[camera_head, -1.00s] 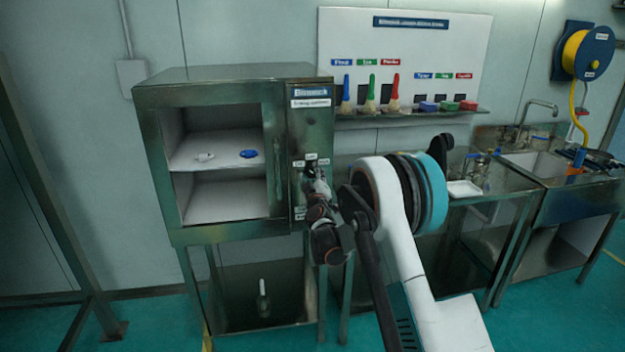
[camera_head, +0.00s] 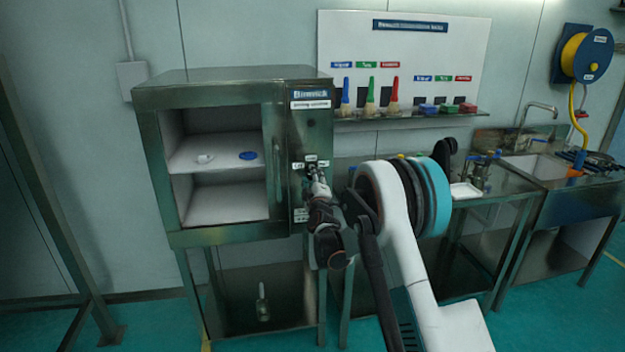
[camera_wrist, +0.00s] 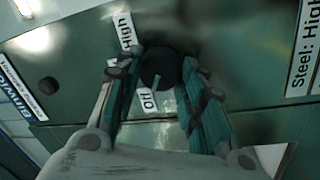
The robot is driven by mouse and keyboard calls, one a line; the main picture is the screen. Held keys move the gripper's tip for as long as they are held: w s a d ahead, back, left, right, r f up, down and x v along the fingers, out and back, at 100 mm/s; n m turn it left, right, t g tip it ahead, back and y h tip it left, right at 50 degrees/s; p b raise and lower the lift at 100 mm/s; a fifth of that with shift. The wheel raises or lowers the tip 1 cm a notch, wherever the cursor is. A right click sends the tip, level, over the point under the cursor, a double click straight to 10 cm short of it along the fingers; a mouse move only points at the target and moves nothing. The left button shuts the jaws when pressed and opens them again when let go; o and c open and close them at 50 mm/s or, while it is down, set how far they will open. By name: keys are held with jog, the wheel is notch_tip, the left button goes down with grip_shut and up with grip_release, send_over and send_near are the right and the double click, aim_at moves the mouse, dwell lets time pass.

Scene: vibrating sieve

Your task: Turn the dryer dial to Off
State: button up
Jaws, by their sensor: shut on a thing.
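The dryer (camera_head: 215,76) is a dark metal cabinet with an open compartment and a control panel on its right side. In the wrist view its round black dial (camera_wrist: 158,66) lies between the fingers of my gripper (camera_wrist: 161,62), which is shut on it. The "Off" label (camera_wrist: 148,102) shows just below the dial, and the "High" label (camera_wrist: 126,32) shows above left. A pale mark on the dial appears to point toward the "Off" side. In the head view my gripper (camera_head: 315,178) is at the panel and hides most of the dial.
A white dish (camera_head: 205,158) and a blue-rimmed dish (camera_head: 248,155) sit on the dryer's upper shelf. A rack (camera_head: 410,113) with colored brushes hangs at the right. A metal table with a white tray (camera_head: 464,190) and a sink (camera_head: 540,165) stand further right.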

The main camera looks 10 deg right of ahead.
jog(key=o, duration=1)
jog(key=shift+o, duration=0.2)
jog(key=s+f, duration=0.1)
jog(key=s, duration=1.1)
jog(key=shift+a+f, duration=0.25)
jog(key=shift+a, duration=0.15)
